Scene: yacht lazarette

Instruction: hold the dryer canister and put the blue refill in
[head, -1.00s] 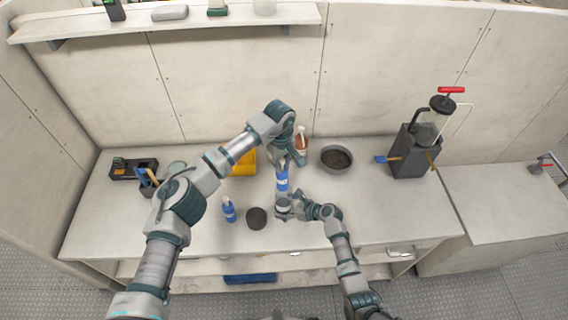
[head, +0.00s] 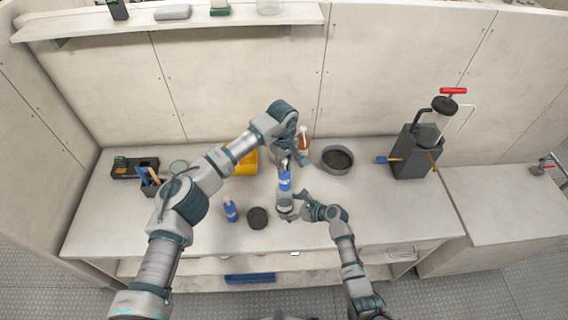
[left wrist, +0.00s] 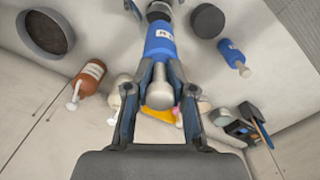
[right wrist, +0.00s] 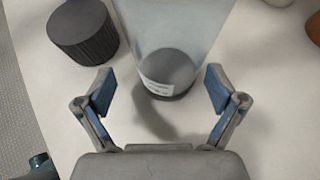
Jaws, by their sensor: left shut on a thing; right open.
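My left gripper (head: 287,160) is shut on the blue refill (head: 284,183) and holds it upright by its pale neck. The refill (left wrist: 160,42) also shows between the fingers in the left wrist view. The clear dryer canister (head: 285,206) stands on the bench directly below it. I cannot tell whether the refill's lower end is inside the canister. In the right wrist view the canister (right wrist: 168,75) has a grey base with a white label. My right gripper (right wrist: 160,92) is open, a little apart from the canister, with its fingers pointing towards it.
A dark ribbed cap (head: 257,218) and another blue bottle (head: 231,211) stand left of the canister. Behind are a brown bottle (head: 303,144), a yellow object (head: 246,163) and a round pan (head: 337,160).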

